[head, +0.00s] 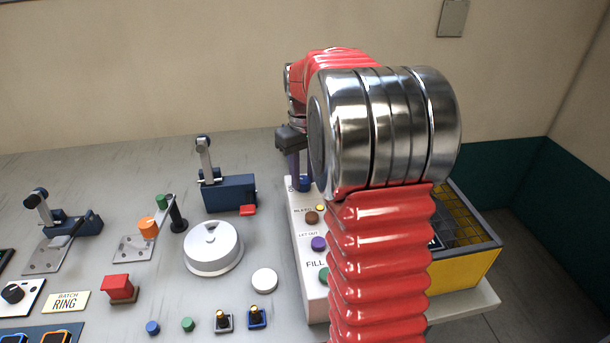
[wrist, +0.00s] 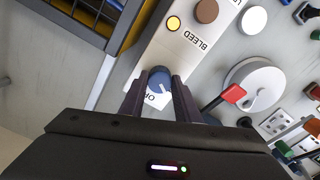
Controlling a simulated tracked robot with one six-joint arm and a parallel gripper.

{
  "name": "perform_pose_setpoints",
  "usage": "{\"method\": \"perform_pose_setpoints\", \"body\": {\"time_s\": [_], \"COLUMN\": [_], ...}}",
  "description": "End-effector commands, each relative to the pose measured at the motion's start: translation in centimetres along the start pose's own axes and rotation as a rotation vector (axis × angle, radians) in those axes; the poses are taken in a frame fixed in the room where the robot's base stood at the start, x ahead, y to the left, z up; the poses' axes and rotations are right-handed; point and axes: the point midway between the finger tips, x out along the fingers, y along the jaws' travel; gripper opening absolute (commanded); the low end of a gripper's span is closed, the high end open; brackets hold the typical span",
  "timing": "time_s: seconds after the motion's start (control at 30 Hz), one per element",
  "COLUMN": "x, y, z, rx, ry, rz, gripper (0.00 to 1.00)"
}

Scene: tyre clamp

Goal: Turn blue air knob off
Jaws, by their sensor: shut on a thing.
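The blue air knob (wrist: 158,77) sits on the white panel (wrist: 183,50), near its end, beside lettering that is partly hidden. A pale mark shows on the knob's face. My gripper (wrist: 158,88) has one dark finger on each side of the knob and is shut on it. In the head view, my gripper (head: 293,160) points down at the far end of the panel, and part of the blue knob (head: 306,184) shows beside the fingers. My red and silver arm hides much of the panel there.
On the panel are a yellow light (wrist: 173,23), a brown button (wrist: 206,11) and a purple button (head: 318,243). A yellow-sided crate (head: 470,278) stands to the right. A blue clamp with a red tab (head: 248,210) and a white round dial (head: 213,250) stand left of the panel.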

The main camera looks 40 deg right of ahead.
Motion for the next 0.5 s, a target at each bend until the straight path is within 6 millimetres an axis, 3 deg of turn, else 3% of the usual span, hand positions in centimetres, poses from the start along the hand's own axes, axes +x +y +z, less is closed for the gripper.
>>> {"method": "perform_pose_setpoints", "body": {"time_s": [0.5], "x": [-0.02], "y": [0.05], "z": [0.00], "rx": [0.492], "ry": [0.001], "rz": [-0.001], "gripper": [0.07]}}
